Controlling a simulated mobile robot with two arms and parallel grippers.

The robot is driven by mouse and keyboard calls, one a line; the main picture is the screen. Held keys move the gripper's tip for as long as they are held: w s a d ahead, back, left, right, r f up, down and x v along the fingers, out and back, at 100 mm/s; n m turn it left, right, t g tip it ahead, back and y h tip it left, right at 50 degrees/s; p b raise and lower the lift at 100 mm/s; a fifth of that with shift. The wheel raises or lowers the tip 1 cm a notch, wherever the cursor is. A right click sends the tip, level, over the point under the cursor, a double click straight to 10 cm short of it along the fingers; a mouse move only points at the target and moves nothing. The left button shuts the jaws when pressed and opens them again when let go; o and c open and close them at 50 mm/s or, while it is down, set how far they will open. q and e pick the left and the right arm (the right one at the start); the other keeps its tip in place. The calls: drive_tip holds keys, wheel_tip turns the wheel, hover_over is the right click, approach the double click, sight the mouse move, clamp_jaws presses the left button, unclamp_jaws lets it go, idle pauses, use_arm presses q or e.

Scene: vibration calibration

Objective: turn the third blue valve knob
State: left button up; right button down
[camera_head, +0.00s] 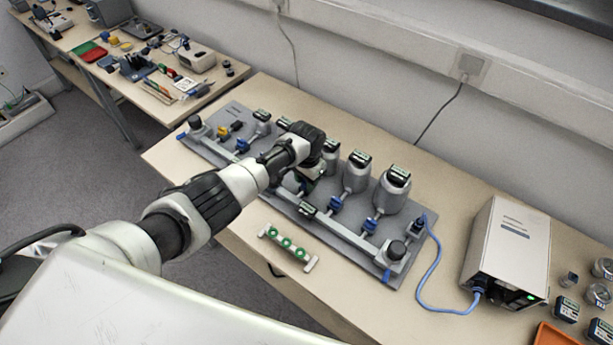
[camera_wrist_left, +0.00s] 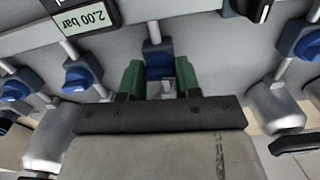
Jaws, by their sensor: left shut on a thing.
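A grey board (camera_head: 228,118) on the table carries a pipe with a row of blue valve knobs. My left arm reaches over it from the left, and my left gripper (camera_head: 308,174) is down among the valves. In the left wrist view its green fingers (camera_wrist_left: 160,78) are shut on both sides of a blue valve knob (camera_wrist_left: 158,58). The arm hides that knob in the head view. Two blue knobs, one nearer (camera_head: 335,204) and one farther (camera_head: 370,226), show to its right, and another (camera_head: 243,145) to its left. My right gripper is not in view.
Grey vessels (camera_head: 391,190) with gauges stand behind the valves. A bracket with green round parts (camera_head: 287,245) lies in front of the board. A white box (camera_head: 507,250) with a blue cable stands at the right. The table's front edge is mostly clear.

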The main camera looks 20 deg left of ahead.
use_arm(q)
drive_tip(key=shift+r+n, duration=0.1)
drive_tip(key=shift+n, duration=0.5)
drive_tip(key=o, duration=0.9)
drive_tip(key=shift+o, duration=0.2)
wheel_tip(320, 180, up, 11)
drive_tip(key=p, duration=0.1)
